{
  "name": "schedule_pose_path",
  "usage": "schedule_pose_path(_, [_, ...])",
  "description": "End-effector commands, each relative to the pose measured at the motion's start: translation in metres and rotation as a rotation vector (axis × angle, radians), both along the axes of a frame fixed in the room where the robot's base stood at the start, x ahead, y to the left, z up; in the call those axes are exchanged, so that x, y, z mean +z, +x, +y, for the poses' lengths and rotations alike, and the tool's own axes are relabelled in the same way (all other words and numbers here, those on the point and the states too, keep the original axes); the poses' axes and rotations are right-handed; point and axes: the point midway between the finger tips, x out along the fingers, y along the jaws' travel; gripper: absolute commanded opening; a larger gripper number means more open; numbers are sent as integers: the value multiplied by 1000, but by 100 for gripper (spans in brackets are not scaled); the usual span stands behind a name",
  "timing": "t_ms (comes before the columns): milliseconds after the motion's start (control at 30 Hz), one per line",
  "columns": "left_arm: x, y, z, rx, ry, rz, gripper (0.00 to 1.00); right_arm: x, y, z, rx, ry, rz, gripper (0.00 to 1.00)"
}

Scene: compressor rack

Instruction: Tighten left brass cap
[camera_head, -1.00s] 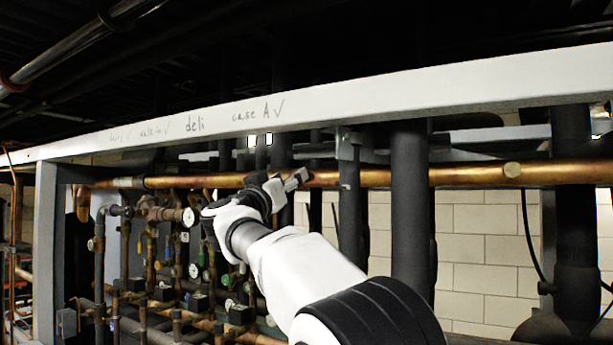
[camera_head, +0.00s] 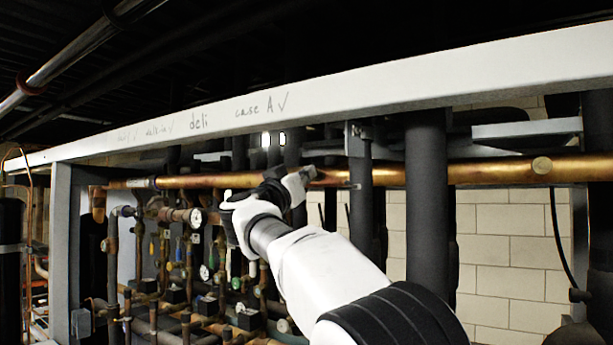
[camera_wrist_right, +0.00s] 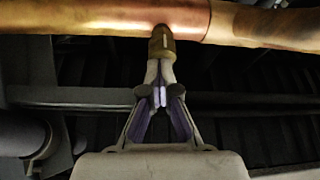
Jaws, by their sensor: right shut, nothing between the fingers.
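A brass cap (camera_wrist_right: 162,43) sits on the underside of the copper pipe (camera_wrist_right: 100,14) in the right wrist view. My right gripper (camera_wrist_right: 161,72) is directly below it, fingers shut together and pointing up at it. The fingertips are at the cap's lower end; whether they touch it I cannot tell. In the head view my right gripper (camera_head: 300,181) is just under the long copper pipe (camera_head: 460,173) and hides the cap there. My left gripper is not in view.
A pale steel beam (camera_head: 350,105) with handwriting runs above the pipe. Dark insulated vertical pipes (camera_head: 427,200) stand right of my gripper. Valves, gauges and thin pipes (camera_head: 185,250) crowd the lower left. A pale block wall (camera_head: 500,240) is behind.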

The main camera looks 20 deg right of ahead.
Motion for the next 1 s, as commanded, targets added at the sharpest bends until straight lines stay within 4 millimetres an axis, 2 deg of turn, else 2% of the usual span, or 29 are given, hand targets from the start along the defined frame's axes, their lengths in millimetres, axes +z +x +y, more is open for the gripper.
schedule_pose_path(300, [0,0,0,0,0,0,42,-4,4,-3,1,139,-165,0])
schedule_pose_path(667, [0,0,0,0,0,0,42,-4,4,-4,0,155,-185,2])
schedule_pose_path(700, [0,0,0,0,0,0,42,-4,4,-4,0,155,-185,16])
schedule_pose_path(800, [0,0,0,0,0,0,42,-4,4,-4,0,155,-185,48])
schedule_pose_path(833, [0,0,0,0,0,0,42,-4,4,-4,-1,155,-185,55])
schedule_pose_path(1000, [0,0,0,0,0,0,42,-3,3,-3,0,154,-186,55])
